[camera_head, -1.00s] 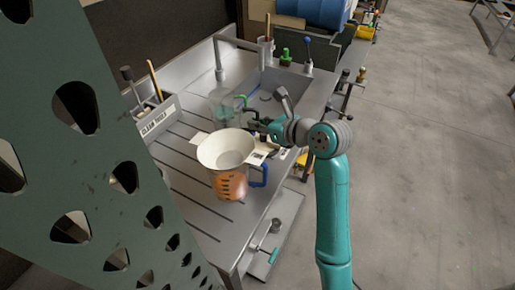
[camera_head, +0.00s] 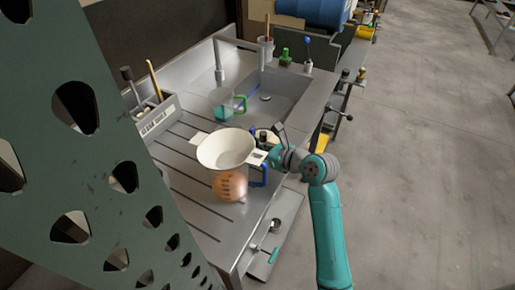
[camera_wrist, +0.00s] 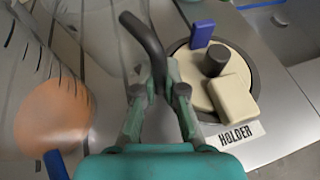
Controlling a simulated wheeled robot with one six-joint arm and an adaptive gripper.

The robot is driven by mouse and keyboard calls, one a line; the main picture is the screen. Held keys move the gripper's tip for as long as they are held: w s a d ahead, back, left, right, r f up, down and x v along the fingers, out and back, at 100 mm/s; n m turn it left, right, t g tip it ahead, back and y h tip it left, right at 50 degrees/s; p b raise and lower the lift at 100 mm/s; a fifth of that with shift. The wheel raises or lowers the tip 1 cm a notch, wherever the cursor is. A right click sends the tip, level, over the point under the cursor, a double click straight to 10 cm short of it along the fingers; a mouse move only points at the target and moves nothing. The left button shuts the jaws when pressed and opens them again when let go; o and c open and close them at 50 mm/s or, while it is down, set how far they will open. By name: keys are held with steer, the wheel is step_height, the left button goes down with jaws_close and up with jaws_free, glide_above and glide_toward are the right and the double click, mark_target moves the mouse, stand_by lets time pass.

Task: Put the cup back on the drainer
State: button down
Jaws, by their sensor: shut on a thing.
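My gripper (camera_wrist: 165,88) is shut on a dark curved handle (camera_wrist: 143,35), seen in the wrist view. A clear, see-through body to the left of the handle seems to be the cup's; its outline is faint. In the head view my gripper (camera_head: 268,155) is beside the blue-handled jug, and I cannot make out the held cup clearly. The drainer (camera_head: 180,205) is the grey slotted counter left of the jug.
The jug with blue handle (camera_head: 265,176) and orange contents carries a white funnel (camera_head: 225,148). A round holder with cream pieces (camera_wrist: 238,100) and a HOLDER label sits close right of my gripper. A labelled caddy (camera_head: 155,117) and the tap (camera_head: 218,62) stand behind.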

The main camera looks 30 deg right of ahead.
steer(key=shift+f, duration=0.15)
steer(key=c, duration=1.2)
jaws_free()
steer(key=shift+c, duration=0.2)
steer(key=shift+r, duration=0.2)
steer(key=v, duration=1.2)
steer(key=shift+s+d+f, duration=0.1)
